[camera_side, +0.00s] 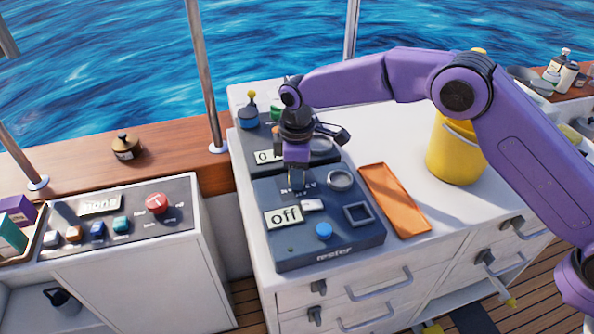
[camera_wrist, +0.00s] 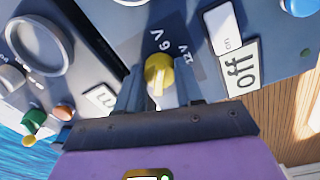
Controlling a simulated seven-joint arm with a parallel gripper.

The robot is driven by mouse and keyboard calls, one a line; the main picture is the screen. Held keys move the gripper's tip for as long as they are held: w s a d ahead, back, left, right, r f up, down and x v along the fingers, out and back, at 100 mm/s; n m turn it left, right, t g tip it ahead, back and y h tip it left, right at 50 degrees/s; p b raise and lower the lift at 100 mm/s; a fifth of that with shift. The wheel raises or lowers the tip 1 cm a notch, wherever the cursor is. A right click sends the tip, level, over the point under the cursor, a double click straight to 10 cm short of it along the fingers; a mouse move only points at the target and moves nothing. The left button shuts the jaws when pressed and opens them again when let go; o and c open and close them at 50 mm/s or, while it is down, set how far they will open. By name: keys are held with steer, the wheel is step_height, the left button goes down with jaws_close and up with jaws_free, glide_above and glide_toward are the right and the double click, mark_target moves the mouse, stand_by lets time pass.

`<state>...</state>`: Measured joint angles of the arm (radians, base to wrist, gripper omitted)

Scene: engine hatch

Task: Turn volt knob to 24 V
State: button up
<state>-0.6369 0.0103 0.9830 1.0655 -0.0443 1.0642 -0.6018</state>
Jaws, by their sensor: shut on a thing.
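The volt knob is a round yellow knob (camera_wrist: 158,72) with a raised ridge, seen in the wrist view between my fingertips. The marks "6 V" and "12 V" are printed beside it; I cannot read a 24 V mark or tell which mark the knob points to. The knob sits on the dark blue tester (camera_side: 330,252), whose sign (camera_side: 284,216) reads "off". My gripper (camera_side: 297,188) points down over the tester and is shut on the knob; it also shows in the wrist view (camera_wrist: 158,88). In the side view the fingers hide most of the knob.
The tester also carries a blue button (camera_side: 324,230), a white switch (camera_side: 314,205), a square socket (camera_side: 358,214) and a round ring (camera_side: 340,179). An orange tray (camera_side: 394,200) lies to the right, with a yellow bucket (camera_side: 456,150) beyond. Another dark panel stands behind.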

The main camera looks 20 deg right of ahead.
steer(key=m, duration=0.5)
steer(key=shift+m, duration=0.4)
steer(key=m, duration=0.6)
steer(key=shift+w, duration=0.1)
steer(key=m, duration=0.5)
steer(key=shift+m+g, duration=0.4)
steer(key=m, duration=0.5)
steer(key=shift+m, duration=0.3)
steer(key=o, duration=1)
steer(key=shift+o, duration=0.2)
